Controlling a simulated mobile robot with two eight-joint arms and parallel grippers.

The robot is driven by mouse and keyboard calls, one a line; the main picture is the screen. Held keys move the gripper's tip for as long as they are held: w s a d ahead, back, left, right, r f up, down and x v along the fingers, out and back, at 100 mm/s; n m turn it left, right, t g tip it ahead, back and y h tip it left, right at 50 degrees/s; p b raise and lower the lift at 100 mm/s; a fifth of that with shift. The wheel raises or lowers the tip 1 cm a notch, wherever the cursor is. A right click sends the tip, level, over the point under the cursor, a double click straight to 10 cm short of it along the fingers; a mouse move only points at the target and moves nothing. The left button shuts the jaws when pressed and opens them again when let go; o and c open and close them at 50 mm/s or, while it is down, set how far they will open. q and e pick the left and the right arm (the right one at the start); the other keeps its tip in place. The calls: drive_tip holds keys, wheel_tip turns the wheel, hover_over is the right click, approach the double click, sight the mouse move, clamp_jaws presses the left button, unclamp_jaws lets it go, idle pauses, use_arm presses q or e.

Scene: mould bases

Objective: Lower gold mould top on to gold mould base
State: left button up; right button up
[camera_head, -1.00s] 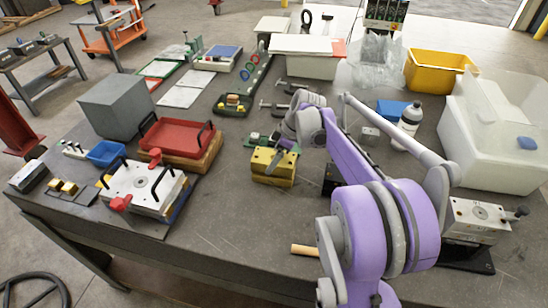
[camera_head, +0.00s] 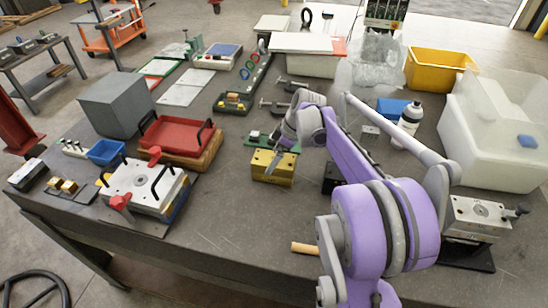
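A gold mould block (camera_head: 282,176) sits mid-table, just beyond the front middle of the bench. It looks like one closed stack; I cannot clearly make out a seam between top and base. My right gripper (camera_head: 273,163) is at the end of the purple arm, at the block's upper face. A grey finger overlaps the gold top, and the other finger is hard to make out. Whether the fingers touch or hold the block cannot be told. My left gripper is not in view.
A green fixture (camera_head: 256,141) lies right behind the gold block. A steel mould with red knobs (camera_head: 146,184) and a red tray (camera_head: 176,136) stand to the left. Another steel mould (camera_head: 478,215) is at right.

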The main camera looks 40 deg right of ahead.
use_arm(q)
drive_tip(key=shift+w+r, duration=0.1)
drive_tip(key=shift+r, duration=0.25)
use_arm(e)
drive_tip(key=v, duration=1)
drive_tip(key=shift+s+r, duration=0.15)
drive_tip(key=shift+r, duration=0.15)
